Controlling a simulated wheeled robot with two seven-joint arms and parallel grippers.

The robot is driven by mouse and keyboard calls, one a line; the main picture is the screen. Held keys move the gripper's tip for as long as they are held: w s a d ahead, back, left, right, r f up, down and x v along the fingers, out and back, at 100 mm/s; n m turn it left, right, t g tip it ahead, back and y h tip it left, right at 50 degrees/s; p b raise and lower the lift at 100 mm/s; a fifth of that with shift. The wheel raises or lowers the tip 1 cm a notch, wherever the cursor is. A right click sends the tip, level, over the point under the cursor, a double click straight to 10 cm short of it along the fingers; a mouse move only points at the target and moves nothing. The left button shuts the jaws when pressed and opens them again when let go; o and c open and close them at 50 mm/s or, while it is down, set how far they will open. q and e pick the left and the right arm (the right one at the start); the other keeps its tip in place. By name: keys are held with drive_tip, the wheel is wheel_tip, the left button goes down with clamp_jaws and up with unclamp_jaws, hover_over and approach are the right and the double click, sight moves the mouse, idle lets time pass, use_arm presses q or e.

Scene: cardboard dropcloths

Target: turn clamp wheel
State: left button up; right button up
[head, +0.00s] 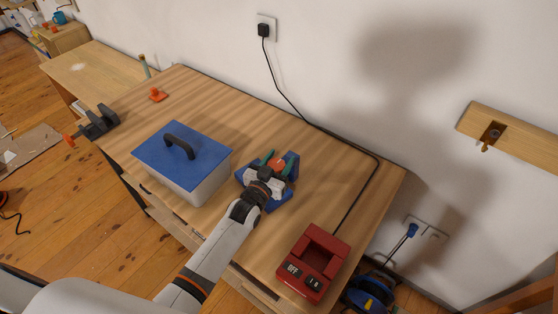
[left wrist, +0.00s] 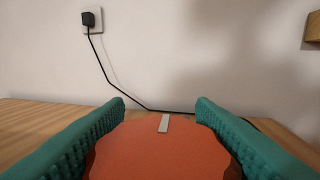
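The orange wheel (head: 278,163) sits on a blue base (head: 285,192) on the wooden workbench. In the left wrist view the wheel (left wrist: 160,150) fills the bottom middle, its pale mark (left wrist: 164,123) pointing nearly straight away from me. My left gripper (head: 277,162) is over the blue base with its green fingers on either side of the wheel. The fingers (left wrist: 160,108) are wide apart, with thin dark strips between them and the wheel's edge, so I see no firm grip. The gripper hides part of the base. My right gripper is not in view.
A grey box with a blue lid (head: 185,160) stands left of my arm. A red switch box (head: 314,262) is at the bench's right front, its black cable (head: 368,185) running to the wall socket. A dark clamp (head: 97,122) with an orange end sits at the left edge.

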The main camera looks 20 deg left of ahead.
use_arm(q)
drive_tip(key=o, duration=0.4)
drive_tip(key=shift+o, duration=0.2)
drive_tip(key=s+a+b, duration=0.1)
drive_tip(key=s+a, duration=0.1)
drive_tip(key=s, duration=0.9)
drive_tip(key=shift+s+b, duration=0.3)
drive_tip(key=shift+s, duration=0.1)
